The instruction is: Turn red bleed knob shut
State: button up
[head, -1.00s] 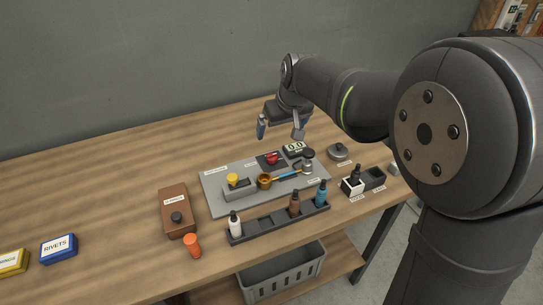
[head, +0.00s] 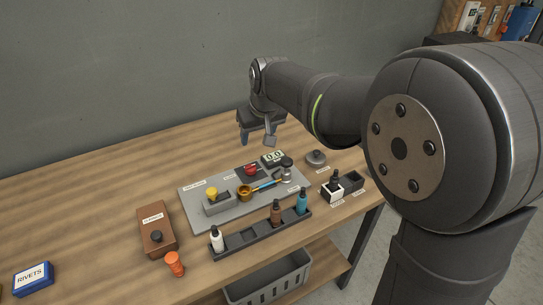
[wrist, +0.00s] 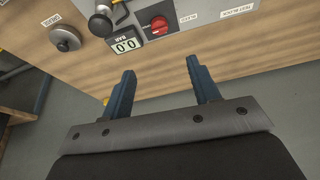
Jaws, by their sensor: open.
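The red knob (head: 250,169) sits on a dark square plate on the grey panel (head: 205,207), just left of a small display. In the wrist view the red knob (wrist: 158,24) shows near the top centre, beyond my fingertips, with a lighter mark on it. My gripper (head: 257,141) is above and behind the knob in the head view, apart from it. In the wrist view my gripper (wrist: 160,70) has its two blue fingers spread with nothing between them.
The display (head: 273,157) reads 0.0. A brass fitting with a blue-handled piece (head: 265,186) lies on the panel. A bottle rack (head: 262,236) stands in front, a brown box (head: 156,230) and orange piece (head: 175,264) left, a round grey lid (head: 316,157) right.

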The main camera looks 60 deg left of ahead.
jog(key=s+m+t, duration=0.1)
jog(key=s+m, duration=0.1)
jog(key=m, duration=0.1)
jog(key=m+t, duration=0.1)
jog(key=m, duration=0.2)
send_near(250, 168)
jog(key=shift+h, duration=0.3)
jog(key=x, duration=0.9)
jog(key=shift+a+r, duration=0.15)
jog(key=shift+a, duration=0.1)
jog(key=shift+c, duration=0.5)
jog(key=c, duration=0.9)
